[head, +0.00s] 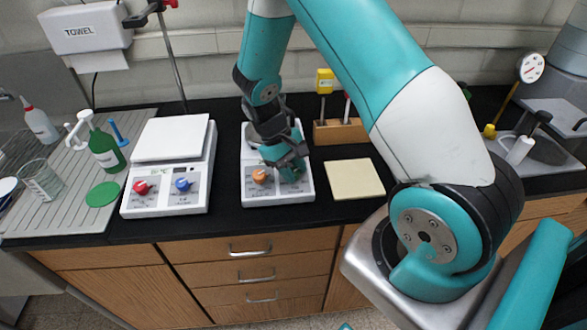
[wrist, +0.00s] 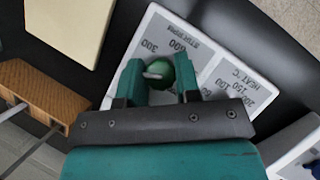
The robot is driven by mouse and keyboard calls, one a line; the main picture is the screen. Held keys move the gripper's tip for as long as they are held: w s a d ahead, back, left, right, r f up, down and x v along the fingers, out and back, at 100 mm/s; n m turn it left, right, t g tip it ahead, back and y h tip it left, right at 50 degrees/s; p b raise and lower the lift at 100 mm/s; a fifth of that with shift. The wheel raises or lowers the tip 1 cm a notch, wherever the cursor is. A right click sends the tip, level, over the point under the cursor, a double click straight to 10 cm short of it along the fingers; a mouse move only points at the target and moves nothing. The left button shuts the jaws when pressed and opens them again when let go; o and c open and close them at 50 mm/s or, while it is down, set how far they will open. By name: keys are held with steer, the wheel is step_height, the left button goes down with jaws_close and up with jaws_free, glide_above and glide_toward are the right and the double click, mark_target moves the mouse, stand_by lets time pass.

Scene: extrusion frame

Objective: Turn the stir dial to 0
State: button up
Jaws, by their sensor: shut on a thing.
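The stir dial (wrist: 158,79) is a round green knob with a light grey pointer, on the white front panel of the hot-plate stirrer (wrist: 222,72). Printed stir numbers, including 300 and 600, show beside it in the wrist view. My gripper (wrist: 159,66) is shut on the dial, one teal finger on each side. In the head view, my gripper (head: 291,170) reaches down at the right of the stirrer's front and hides the dial. An orange dial (head: 260,176) sits to its left. I cannot read exactly which number the pointer marks.
A white balance (head: 168,165) with red and blue knobs stands left of the stirrer. A cream pad (head: 354,178) lies to its right. A wooden block (head: 340,132) holding tools stands behind the pad. The black counter's front edge is close.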

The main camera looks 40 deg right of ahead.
steer(key=shift+w+r+n+h, duration=0.1)
steer(key=shift+w+n+h, duration=0.05)
steer(key=shift+n+h, duration=0.3)
stand_by(0.3)
steer(key=o, duration=0.9)
steer(key=b+v, duration=0.2)
steer(key=v, duration=1.5)
steer(key=shift+r+b, duration=0.15)
steer(key=shift+b, duration=0.25)
steer(key=s+a+r+n+t+y+b, duration=0.1)
steer(key=s+a+y, duration=0.1)
steer(key=s+a, duration=0.3)
steer(key=s+a+r+n+t+y+b, duration=0.1)
steer(key=s+a+n+t+y, duration=0.1)
steer(key=s+a, duration=0.4)
steer(key=s+a+r+n+t+y+b, duration=0.1)
steer(key=s+a, duration=0.4)
steer(key=s, duration=0.7)
steer(key=shift+s+a+n+t+y+b, duration=0.3)
steer(key=shift+a+n+y+b, duration=0.25)
steer(key=shift+y, duration=0.4)
